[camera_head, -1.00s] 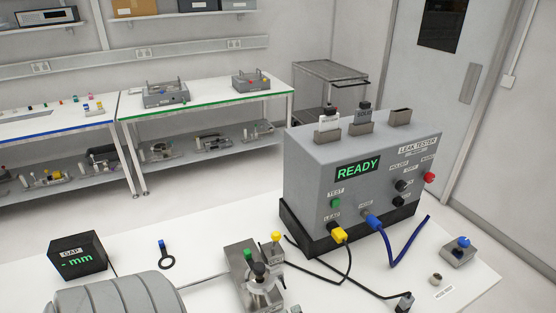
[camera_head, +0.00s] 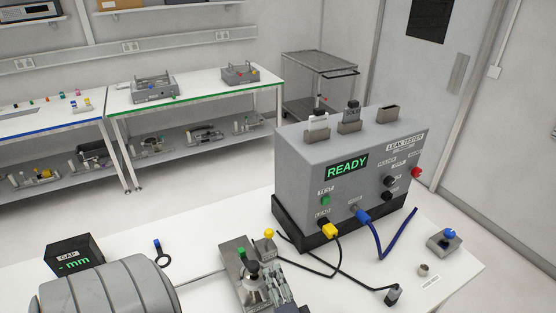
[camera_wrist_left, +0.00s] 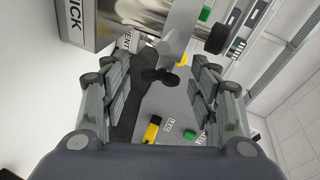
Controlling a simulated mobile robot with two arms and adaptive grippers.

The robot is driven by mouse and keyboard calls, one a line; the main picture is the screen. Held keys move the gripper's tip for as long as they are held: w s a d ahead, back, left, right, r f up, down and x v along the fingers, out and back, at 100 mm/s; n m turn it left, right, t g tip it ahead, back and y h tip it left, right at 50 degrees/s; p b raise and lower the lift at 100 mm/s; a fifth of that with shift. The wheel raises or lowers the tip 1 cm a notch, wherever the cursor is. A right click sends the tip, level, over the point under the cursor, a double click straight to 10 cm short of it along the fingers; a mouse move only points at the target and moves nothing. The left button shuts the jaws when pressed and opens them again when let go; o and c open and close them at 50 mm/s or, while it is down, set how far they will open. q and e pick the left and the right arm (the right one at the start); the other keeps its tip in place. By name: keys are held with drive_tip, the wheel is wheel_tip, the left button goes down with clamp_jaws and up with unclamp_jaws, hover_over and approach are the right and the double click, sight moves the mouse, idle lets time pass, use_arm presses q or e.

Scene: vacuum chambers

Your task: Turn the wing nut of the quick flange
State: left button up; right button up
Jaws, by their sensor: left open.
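The quick-flange fixture is a grey metal block (camera_head: 238,262) at the bottom middle of the head view, with green, black and yellow knobs on top. In the left wrist view a small dark lobed part (camera_wrist_left: 158,77), apparently the wing nut, sits between the finger pads, with a visible gap on both sides. My left gripper (camera_head: 285,285) is at the right side of the fixture in the head view. It also shows in the left wrist view (camera_wrist_left: 162,72), open with nothing gripped. The wing nut is not clear in the head view. My right gripper is out of view.
The leak tester (camera_head: 345,165) reads READY behind the fixture. A yellow-plug black cable and a blue hose (camera_head: 395,240) lie in front of it. A gap display (camera_head: 75,255) and a blue-handled ring tool (camera_head: 160,252) are at left.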

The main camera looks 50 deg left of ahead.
use_arm(q)
drive_tip(key=c, duration=1.1)
drive_tip(key=shift+o, duration=0.2)
drive_tip(key=shift+w+m+g+p, duration=0.1)
drive_tip(key=shift+m+g+p, duration=0.8)
drive_tip(key=shift+m, duration=0.7)
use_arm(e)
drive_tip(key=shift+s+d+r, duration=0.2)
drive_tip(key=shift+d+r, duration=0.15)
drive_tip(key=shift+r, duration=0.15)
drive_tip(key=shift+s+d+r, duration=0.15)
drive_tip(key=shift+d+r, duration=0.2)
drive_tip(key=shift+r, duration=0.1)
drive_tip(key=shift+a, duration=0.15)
use_arm(q)
drive_tip(key=o, duration=1.1)
drive_tip(key=shift+c, duration=0.2)
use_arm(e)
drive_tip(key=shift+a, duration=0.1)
